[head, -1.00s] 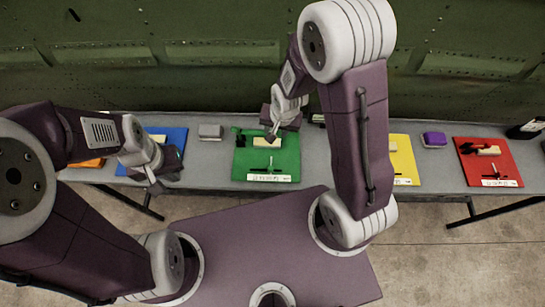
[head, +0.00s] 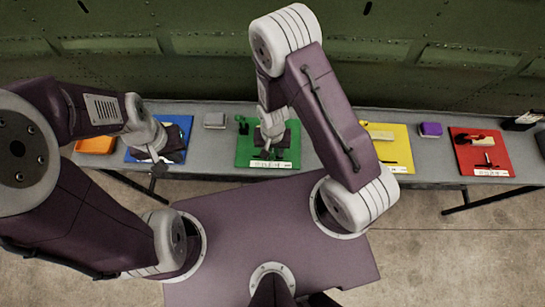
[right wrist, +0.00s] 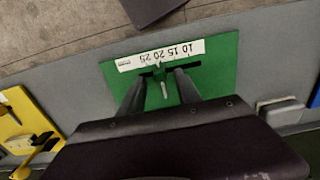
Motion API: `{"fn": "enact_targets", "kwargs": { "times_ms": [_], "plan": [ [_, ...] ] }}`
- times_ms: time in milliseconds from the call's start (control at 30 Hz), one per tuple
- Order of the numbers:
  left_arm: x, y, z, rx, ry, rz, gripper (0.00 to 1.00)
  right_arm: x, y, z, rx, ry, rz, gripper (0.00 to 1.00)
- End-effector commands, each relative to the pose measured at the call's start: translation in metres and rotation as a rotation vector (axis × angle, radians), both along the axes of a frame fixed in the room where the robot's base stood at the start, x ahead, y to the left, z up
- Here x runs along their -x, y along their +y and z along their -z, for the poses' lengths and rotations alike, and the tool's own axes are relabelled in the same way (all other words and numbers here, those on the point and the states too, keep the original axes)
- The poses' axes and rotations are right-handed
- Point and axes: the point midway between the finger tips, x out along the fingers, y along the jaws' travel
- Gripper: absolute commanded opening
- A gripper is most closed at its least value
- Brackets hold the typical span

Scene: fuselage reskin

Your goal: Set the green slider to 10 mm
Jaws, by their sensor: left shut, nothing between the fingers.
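The green board (head: 244,157) lies on the long table, with a white scale label (head: 270,164) along its near edge. In the right wrist view the board (right wrist: 222,72) carries a label (right wrist: 185,50) with printed numbers including 10, 15, 20 and 25. Beside the label are a dark slot and a slider with a small dark knob (right wrist: 158,73). Its exact reading is too small to tell. My right gripper (right wrist: 162,78) is over the board, its two fingers apart on either side of the slider; contact cannot be told. My left gripper (head: 158,170) is shut and empty by the blue board.
The blue board (head: 184,124) and an orange tray (head: 95,146) lie to the left. A grey block (head: 214,120) sits between blue and green boards. A yellow board (head: 398,151), a purple block (head: 431,129) and a red board (head: 463,158) lie to the right.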

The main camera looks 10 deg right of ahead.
Motion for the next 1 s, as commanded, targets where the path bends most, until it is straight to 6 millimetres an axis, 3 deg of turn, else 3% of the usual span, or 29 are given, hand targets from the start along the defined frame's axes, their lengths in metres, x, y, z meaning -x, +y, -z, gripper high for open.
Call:
{"fn": "enact_targets", "kwargs": {
  "times_ms": [33,100,367,500,533,1000],
  "plan": [
    [0.0001,-0.0001,0.0179,0.000,0.000,0.000,0.00,-0.0001,0.0000,0.0184,0.000,0.000,0.000,0.40],
    [0.0000,-0.0001,0.0230,0.000,0.000,0.000,0.00,-0.0002,-0.0001,0.0240,0.000,0.000,0.000,0.40],
    [-0.0001,0.0000,0.0204,0.000,0.000,0.000,0.00,-0.0001,0.0000,0.0217,0.000,0.000,0.000,0.40],
    [-0.0001,0.0000,0.0204,0.000,0.000,0.000,0.00,-0.0001,0.0000,0.0216,0.000,0.000,0.000,0.04],
    [-0.0001,0.0000,0.0204,0.000,0.000,0.000,0.00,0.0000,0.0000,0.0216,0.000,0.000,0.000,0.00],
    [-0.0001,0.0000,0.0205,0.000,0.000,0.000,0.00,0.0000,-0.0001,0.0216,0.001,0.000,0.000,0.00]
  ]
}}
